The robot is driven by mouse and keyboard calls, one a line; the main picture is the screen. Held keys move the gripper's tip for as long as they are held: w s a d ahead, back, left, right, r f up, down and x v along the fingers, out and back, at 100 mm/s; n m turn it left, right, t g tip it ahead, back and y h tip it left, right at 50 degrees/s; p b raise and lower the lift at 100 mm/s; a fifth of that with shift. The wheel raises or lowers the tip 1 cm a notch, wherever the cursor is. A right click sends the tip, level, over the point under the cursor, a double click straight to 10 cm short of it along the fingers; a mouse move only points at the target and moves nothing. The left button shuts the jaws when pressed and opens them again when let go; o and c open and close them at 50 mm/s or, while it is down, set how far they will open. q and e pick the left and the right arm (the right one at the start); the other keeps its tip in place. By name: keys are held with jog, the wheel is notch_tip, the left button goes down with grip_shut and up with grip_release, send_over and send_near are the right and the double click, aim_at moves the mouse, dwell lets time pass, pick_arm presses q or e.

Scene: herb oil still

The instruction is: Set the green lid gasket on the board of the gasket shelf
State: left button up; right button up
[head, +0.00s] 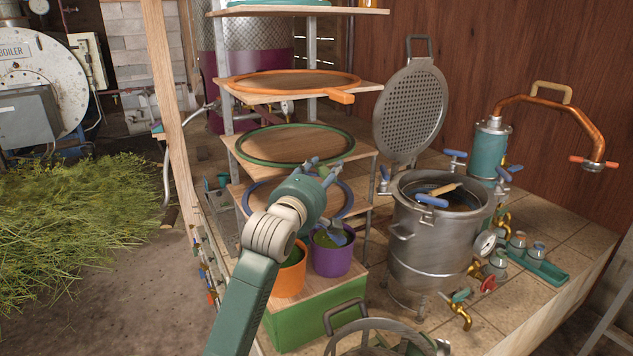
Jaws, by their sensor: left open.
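The green lid gasket (270,164) lies flat on a wooden board of the gasket shelf (364,152), below the board with the orange gasket (345,97). A blue gasket (347,197) lies on the board below it, partly hidden by my arm. My left gripper (325,166) is open, with its fingers at the front right edge of the green gasket's board. It looks empty. I cannot tell whether a finger touches the gasket or board. My right gripper is not in view.
A steel pot (430,250) and an upright perforated disc (411,112) stand to the right. A wooden post (168,110) rises at left.

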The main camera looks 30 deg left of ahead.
pick_arm(q)
jog(key=s+d, duration=0.2)
jog(key=s, duration=0.8)
jog(key=shift+s+r, duration=0.15)
jog(key=shift+s, duration=0.25)
